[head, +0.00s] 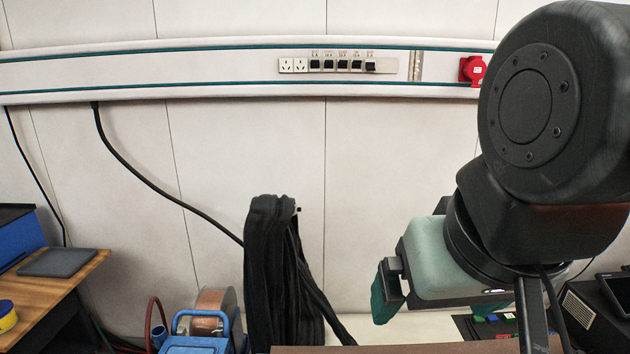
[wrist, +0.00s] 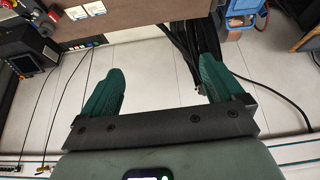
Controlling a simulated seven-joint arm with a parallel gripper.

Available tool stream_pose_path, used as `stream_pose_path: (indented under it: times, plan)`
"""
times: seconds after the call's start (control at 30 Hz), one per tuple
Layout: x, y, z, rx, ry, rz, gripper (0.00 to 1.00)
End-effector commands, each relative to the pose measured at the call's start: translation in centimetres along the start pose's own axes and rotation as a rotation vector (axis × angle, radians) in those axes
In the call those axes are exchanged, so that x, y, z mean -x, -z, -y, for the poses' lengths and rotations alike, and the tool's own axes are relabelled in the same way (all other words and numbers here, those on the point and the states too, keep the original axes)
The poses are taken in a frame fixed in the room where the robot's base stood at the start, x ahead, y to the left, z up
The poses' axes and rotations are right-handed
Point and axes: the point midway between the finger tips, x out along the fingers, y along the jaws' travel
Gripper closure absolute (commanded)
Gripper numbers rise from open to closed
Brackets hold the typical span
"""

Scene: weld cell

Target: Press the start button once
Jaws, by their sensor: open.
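My gripper (head: 386,300) hangs at the lower right in the head view, in front of the wall. In the wrist view its two teal fingers stand wide apart with nothing between them, so my gripper (wrist: 163,68) is open and empty. I cannot make out the start button for certain. Small green, red and blue pieces (head: 492,318) show on a dark surface beyond my gripper in the head view, partly hidden by my arm. Small coloured pieces (wrist: 98,42) also show at the table edge in the wrist view. My fingers are apart from them.
A brown table edge (head: 400,349) runs along the bottom. A black cable bundle (head: 270,270) hangs left of my gripper. A blue-framed wire spool (head: 212,310) and a wooden bench (head: 60,285) stand further left. A dark box (head: 592,310) stands at right.

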Motion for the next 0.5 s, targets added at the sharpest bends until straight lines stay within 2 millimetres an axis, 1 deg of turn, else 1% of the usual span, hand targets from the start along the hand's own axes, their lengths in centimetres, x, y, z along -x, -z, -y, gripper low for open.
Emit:
stream_pose_path:
  times: [0.03, 0.07, 0.5]
  plan:
    - [0.0, 0.01, -0.01, 0.0, 0.0, 0.0, 0.14]
    - [0.0, 0.01, -0.01, 0.0, 0.0, 0.0, 0.18]
    - [0.01, 0.03, -0.02, 0.001, 0.0, 0.001, 0.86]
